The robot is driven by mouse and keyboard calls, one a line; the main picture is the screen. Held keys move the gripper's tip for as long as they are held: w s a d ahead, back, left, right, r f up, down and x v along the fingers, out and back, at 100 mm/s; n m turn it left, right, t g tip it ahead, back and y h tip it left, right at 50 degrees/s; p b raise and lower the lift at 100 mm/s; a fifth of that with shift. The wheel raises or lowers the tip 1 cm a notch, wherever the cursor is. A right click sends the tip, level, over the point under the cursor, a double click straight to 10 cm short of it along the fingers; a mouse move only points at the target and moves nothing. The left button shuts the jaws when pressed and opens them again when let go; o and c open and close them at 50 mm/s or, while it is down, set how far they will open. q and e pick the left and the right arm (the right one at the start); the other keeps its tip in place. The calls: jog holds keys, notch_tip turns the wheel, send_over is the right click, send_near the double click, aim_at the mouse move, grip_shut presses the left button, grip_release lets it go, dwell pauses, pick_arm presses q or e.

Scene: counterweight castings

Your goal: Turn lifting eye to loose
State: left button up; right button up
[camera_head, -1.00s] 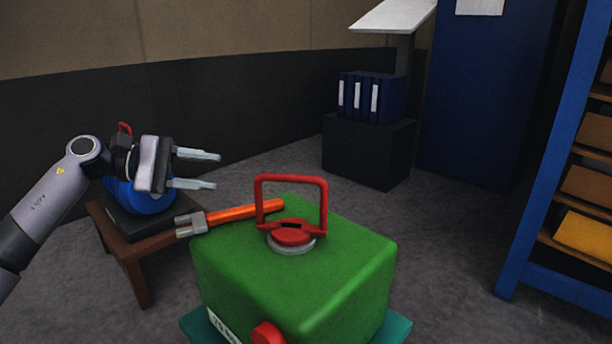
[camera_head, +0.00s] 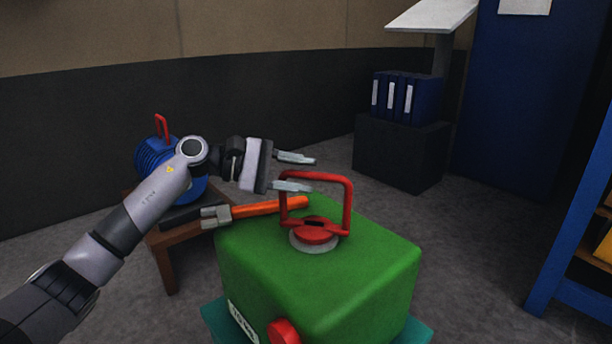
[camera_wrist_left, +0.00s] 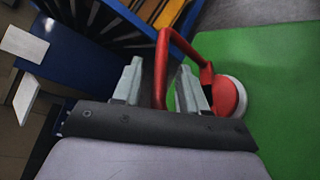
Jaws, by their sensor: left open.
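The red lifting eye (camera_head: 347,205) stands upright on a round red base with a pale ring, on top of the green counterweight casting (camera_head: 350,270). My left gripper (camera_head: 296,172) is open and empty, at the left of the eye's upper part. In the left wrist view the gripper (camera_wrist_left: 158,88) has its two fingers apart, with the red lifting eye (camera_wrist_left: 161,60) showing between and beyond them. I cannot tell whether a finger touches the eye. The green casting (camera_wrist_left: 275,85) fills the right of that view. My right gripper is out of view.
A blue ribbed object (camera_head: 150,160) with a red handle stands on a low wooden table (camera_head: 165,245). A dark box with blue binders (camera_head: 405,98) stands behind. A blue shelf is at right.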

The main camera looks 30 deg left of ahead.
pick_arm(q)
jog(key=shift+w+d+f, duration=0.1)
jog(key=shift+w+d, duration=0.25)
jog(key=shift+d, duration=0.2)
grip_shut()
